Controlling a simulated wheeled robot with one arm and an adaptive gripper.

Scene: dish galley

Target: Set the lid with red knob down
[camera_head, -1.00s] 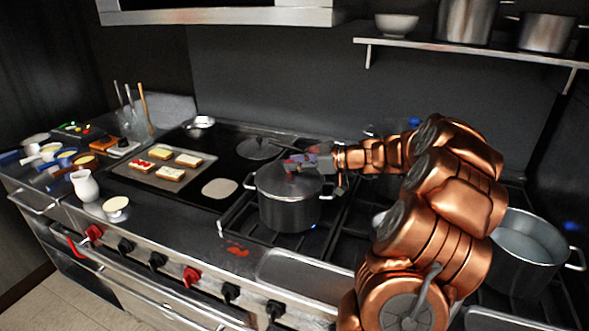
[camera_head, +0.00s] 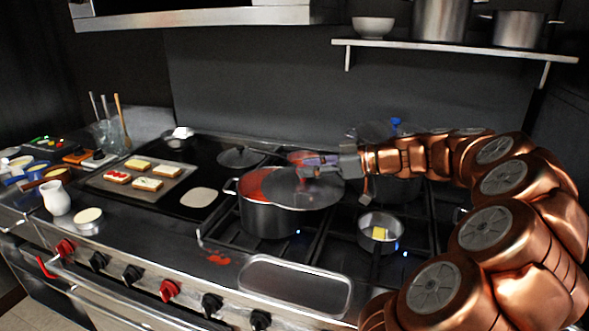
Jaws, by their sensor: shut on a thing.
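My gripper (camera_head: 308,166) is shut on the knob of a dark round lid (camera_head: 318,192). The fingers mostly hide the knob. The lid is over the right part of a large dark pot (camera_head: 265,219), shifted right so that it overhangs the pot's right rim. Red contents (camera_head: 255,183) show in the uncovered left part of the pot. I cannot tell whether the lid's edge touches the rim.
A small pan (camera_head: 368,241) with a yellow piece inside stands on the grate right of the pot. An empty metal tray (camera_head: 290,285) lies in front. Another dark lid (camera_head: 240,157) lies behind left. A toast tray (camera_head: 108,185) lies further left.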

